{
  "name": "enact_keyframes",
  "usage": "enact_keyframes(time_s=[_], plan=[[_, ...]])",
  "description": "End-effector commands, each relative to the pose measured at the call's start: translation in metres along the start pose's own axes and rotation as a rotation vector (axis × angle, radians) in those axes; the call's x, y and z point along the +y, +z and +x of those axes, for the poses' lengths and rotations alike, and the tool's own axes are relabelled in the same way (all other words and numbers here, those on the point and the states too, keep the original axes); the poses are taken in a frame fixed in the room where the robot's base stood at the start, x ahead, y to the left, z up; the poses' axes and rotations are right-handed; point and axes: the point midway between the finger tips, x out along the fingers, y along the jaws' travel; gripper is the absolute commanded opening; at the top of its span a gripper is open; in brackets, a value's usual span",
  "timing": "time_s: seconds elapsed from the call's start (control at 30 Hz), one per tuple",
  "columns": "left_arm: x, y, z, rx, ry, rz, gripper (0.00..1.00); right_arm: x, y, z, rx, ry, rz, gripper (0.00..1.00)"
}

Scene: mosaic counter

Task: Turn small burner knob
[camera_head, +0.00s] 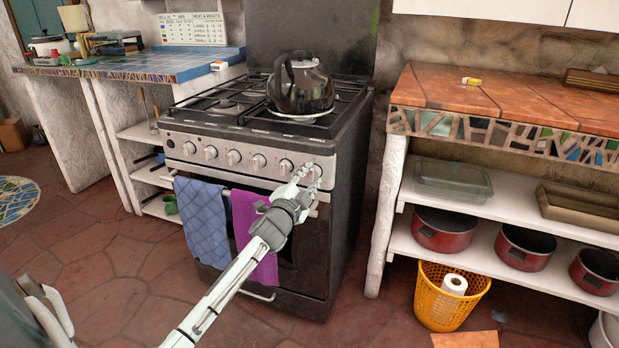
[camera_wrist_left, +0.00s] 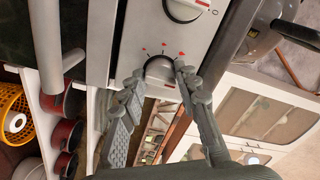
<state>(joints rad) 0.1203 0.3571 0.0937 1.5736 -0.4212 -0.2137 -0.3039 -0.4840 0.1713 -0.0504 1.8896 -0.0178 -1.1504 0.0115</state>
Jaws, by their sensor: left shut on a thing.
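The stove (camera_head: 290,240) has a row of several round silver knobs along its front panel (camera_head: 225,172). My left gripper (camera_head: 307,176) is at the right end of this row, its fingers up against the panel. In the left wrist view, its two fingers (camera_wrist_left: 160,76) are closed around the sides of a knob (camera_wrist_left: 158,64) with small red marks around it. The fingers partly hide this knob, so its exact angle is hard to read. A neighbouring knob (camera_wrist_left: 183,8) shows at the top edge, apart from the fingers. My right gripper is not in view.
A dark kettle (camera_head: 301,88) stands on the stove top. A shelf (camera_head: 480,207) with red pots stands at the right, above a yellow basket (camera_head: 430,300).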

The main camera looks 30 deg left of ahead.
Motion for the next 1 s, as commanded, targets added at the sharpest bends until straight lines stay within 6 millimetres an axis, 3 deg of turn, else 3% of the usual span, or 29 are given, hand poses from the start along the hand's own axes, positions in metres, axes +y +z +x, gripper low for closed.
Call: enact_keyframes(time_s=[0.27,0.3,0.47,0.77,0.87,1.0], plan=[[0.000,0.000,0.000,0.000,0.000,0.005,0.02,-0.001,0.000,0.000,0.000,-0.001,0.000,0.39],[0.000,0.000,0.000,0.000,0.000,0.005,0.34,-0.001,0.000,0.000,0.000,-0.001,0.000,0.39],[0.000,0.000,0.000,0.000,0.000,0.004,0.52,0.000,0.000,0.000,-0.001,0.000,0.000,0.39],[0.000,0.000,-0.001,0.000,0.000,0.003,0.52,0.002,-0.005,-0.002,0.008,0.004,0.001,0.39],[0.001,0.000,-0.009,0.000,0.001,0.002,0.52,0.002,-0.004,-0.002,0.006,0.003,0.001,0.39],[0.001,0.000,-0.034,0.000,0.002,0.003,0.52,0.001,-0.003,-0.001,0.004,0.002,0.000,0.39]])
